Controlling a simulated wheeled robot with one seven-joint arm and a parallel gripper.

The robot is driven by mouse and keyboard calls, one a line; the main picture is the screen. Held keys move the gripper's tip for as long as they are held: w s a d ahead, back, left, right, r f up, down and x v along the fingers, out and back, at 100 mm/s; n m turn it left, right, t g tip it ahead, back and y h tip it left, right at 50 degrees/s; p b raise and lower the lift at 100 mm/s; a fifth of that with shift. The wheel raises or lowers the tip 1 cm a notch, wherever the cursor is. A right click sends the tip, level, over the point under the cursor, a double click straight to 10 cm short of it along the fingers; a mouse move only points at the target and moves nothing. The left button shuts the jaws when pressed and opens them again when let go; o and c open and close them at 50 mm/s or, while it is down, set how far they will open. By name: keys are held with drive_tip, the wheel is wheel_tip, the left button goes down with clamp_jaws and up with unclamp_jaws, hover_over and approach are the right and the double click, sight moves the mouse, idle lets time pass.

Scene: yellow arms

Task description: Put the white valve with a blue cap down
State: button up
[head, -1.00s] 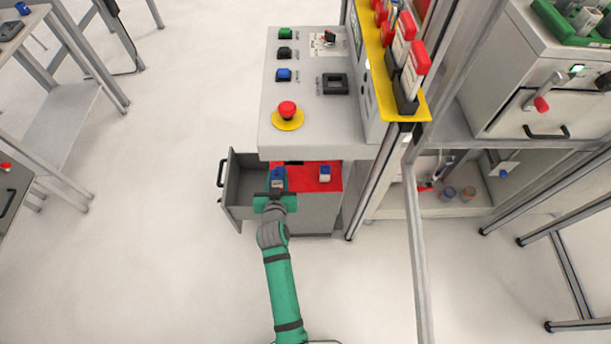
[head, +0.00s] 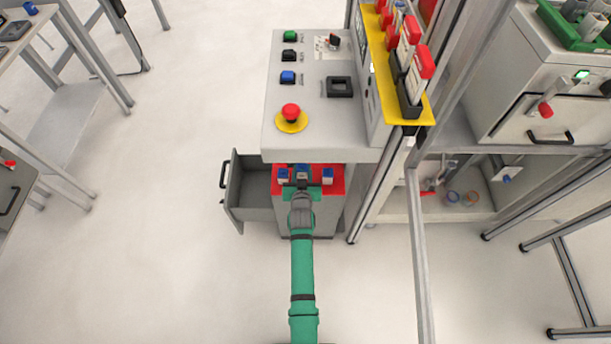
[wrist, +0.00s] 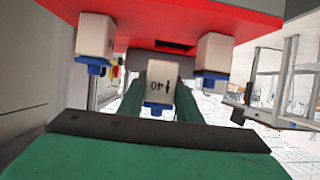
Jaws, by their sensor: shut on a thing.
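My gripper (head: 302,182) is shut on a white valve with a blue cap (wrist: 160,84), marked "40". In the head view its blue cap (head: 302,169) shows at the red-topped surface (head: 312,186). The wrist view is upside down, with the red surface (wrist: 220,14) at the top. The held valve is upright, close to a dark slot in the red. I cannot tell whether it touches the surface. Two similar blue-capped white valves stand on the red, one to the left (head: 283,175) and one to the right (head: 328,176).
A grey control panel (head: 350,135) with a red emergency button (head: 291,113) overhangs just behind the red surface. An open grey drawer (head: 250,190) is at its left. A metal frame post (head: 375,190) stands at the right. The floor in front is clear.

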sight(305, 176)
drive_tip(key=shift+w+d+f, duration=0.2)
drive_tip(key=shift+d+f, duration=0.2)
drive_tip(key=shift+f, duration=0.1)
drive_tip(key=shift+w+d+f, duration=0.1)
drive_tip(key=shift+f, duration=0.8)
drive_tip(key=shift+w+d+f, duration=0.1)
drive_tip(key=shift+f, duration=0.8)
drive_tip(key=shift+s+f, duration=0.1)
drive_tip(key=o, duration=1.2)
